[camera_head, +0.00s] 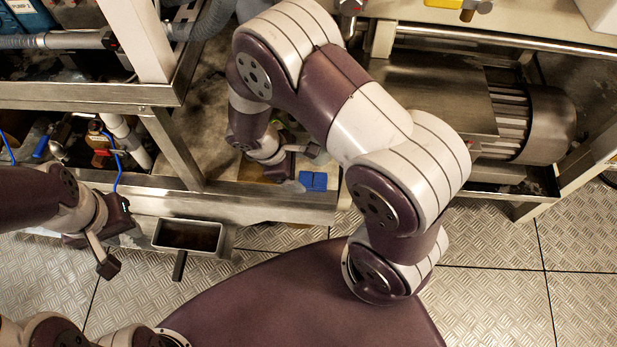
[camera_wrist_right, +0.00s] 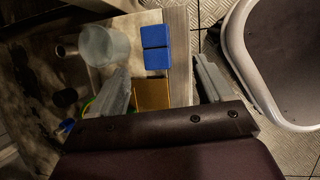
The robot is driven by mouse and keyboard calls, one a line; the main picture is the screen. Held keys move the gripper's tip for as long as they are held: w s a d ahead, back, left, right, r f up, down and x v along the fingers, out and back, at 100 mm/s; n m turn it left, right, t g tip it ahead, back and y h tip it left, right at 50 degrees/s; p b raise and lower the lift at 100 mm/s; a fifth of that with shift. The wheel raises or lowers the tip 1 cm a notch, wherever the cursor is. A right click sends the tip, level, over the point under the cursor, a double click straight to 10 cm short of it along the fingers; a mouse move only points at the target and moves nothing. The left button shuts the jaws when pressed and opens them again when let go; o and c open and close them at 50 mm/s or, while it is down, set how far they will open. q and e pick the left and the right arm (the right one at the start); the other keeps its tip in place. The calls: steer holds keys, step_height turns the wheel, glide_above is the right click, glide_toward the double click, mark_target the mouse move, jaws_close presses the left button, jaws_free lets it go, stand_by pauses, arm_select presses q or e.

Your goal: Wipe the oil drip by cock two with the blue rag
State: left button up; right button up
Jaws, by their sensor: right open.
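The blue rag appears as two blue folded pads (camera_head: 313,181) side by side on the bench ledge. The same blue pads (camera_wrist_right: 155,48) show in the right wrist view, just beyond the fingertips. My right gripper (camera_wrist_right: 163,88) is open, its fingers apart, with a tan block (camera_wrist_right: 152,94) visible between them in that view; I cannot tell contact. In the head view the right gripper (camera_head: 296,165) is just left of the pads. My left gripper (camera_head: 92,252) hangs near the left bay; its finger gap is unclear. A red-handled cock (camera_head: 103,152) shows in that bay. I cannot make out the oil drip.
A blue-handled valve (camera_head: 41,147) is also in the left bay. A shallow metal tray (camera_head: 190,218) with a handle juts from the frame's front. A grey-green cup (camera_wrist_right: 104,45) stands beside the pads. A steel post (camera_head: 172,148) separates the bays. Open plate floor lies right.

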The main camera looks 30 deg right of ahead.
mark_target(312, 179)
steer(key=b+x, duration=0.1)
steer(key=x, duration=0.2)
steer(key=shift+d+f, duration=0.1)
steer(key=shift+f, duration=0.35)
steer(key=b+x, duration=0.2)
steer(key=x, duration=0.1)
steer(key=b+x, duration=0.1)
steer(key=b, duration=0.1)
steer(key=shift+w+d+f, duration=0.15)
steer(key=shift+w+f, duration=0.05)
steer(key=shift+w, duration=0.15)
steer(key=shift+d+f, duration=0.1)
steer(key=shift+d, duration=0.05)
arm_select(q)
step_height(312, 179, down, 6)
arm_select(e)
steer(key=c, duration=1.1)
